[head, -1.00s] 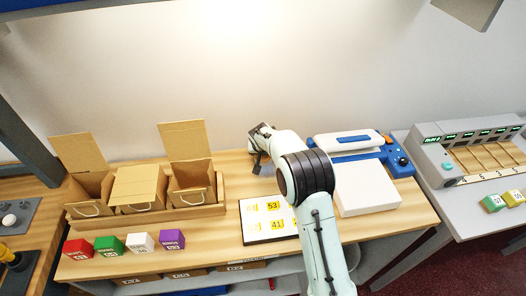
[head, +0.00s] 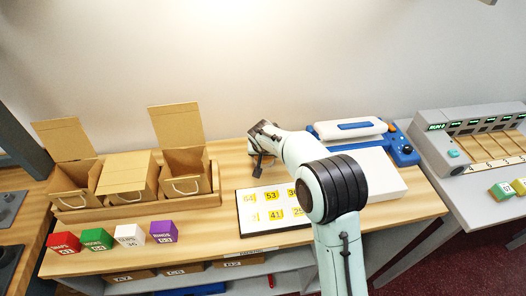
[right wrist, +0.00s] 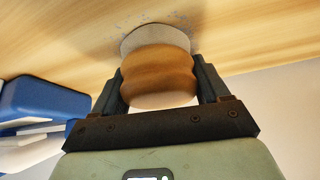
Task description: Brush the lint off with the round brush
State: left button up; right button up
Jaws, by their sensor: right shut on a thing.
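The round brush (right wrist: 158,75) has a wooden grip and a pale round head. In the right wrist view my right gripper (right wrist: 160,88) is shut around the wooden grip, one finger on each side. The brush head is down at the wood counter top (right wrist: 60,50), apparently touching it. Small blue-grey lint specks (right wrist: 148,20) lie on the wood right beside the head's far edge. In the head view my right arm's wrist (head: 264,140) is over the back of the counter, behind the number card; the brush is hidden there. My left gripper is not in view.
A number card (head: 247,222) lies in front of my wrist. A blue and white machine (head: 401,150) stands to the right. Cardboard boxes in a wooden tray (head: 137,211) stand left, with several coloured cubes (head: 97,238) along the front edge.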

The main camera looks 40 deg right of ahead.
aim_at(266, 162)
jog(key=shift+s+a+f+b, duration=0.2)
jog(key=shift+s+a+b, duration=0.35)
jog(key=shift+s+b, duration=0.35)
jog(key=shift+s+a+r+b, duration=0.1)
jog(key=shift+s+a+b, duration=0.15)
jog(key=shift+s+b, duration=0.2)
jog(key=shift+s+a+b, duration=0.25)
jog(key=shift+s+b, duration=0.05)
jog(key=shift+s, duration=0.2)
jog(key=shift+w+d+r, duration=0.15)
jog(key=shift+w+d, duration=0.05)
jog(key=shift+w, duration=0.05)
jog(key=shift+w+d+p, duration=0.4)
jog(key=shift+w+p, duration=0.15)
jog(key=shift+w, duration=0.2)
jog(key=shift+w+d+p, duration=0.35)
jog(key=shift+w+p, duration=0.15)
jog(key=shift+w, duration=0.2)
